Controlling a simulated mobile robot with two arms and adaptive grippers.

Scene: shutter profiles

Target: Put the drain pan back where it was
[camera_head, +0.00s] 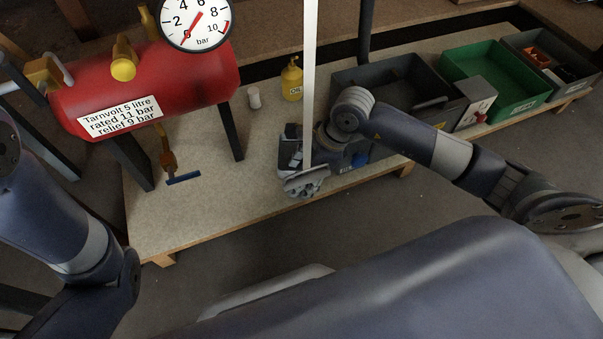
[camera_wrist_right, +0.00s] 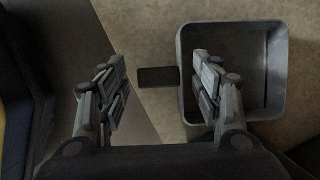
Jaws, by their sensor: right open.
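The drain pan is a grey, square, open tray (camera_wrist_right: 235,26) at the right of the right wrist view. A short dark tab (camera_wrist_right: 158,77), apparently its handle, sticks out leftward from it. My right gripper (camera_wrist_right: 161,88) is open, with one finger on each side of the tab. Its right finger overlaps the pan's inside in the picture; contact cannot be told. In the head view my right gripper (camera_head: 304,182) is low over the bench's front part, partly behind a pale post.
A red air tank (camera_head: 150,85) with a gauge (camera_head: 194,22) stands on dark legs at the left; a blue-handled drain valve (camera_head: 183,178) hangs below. The bench's front left is clear.

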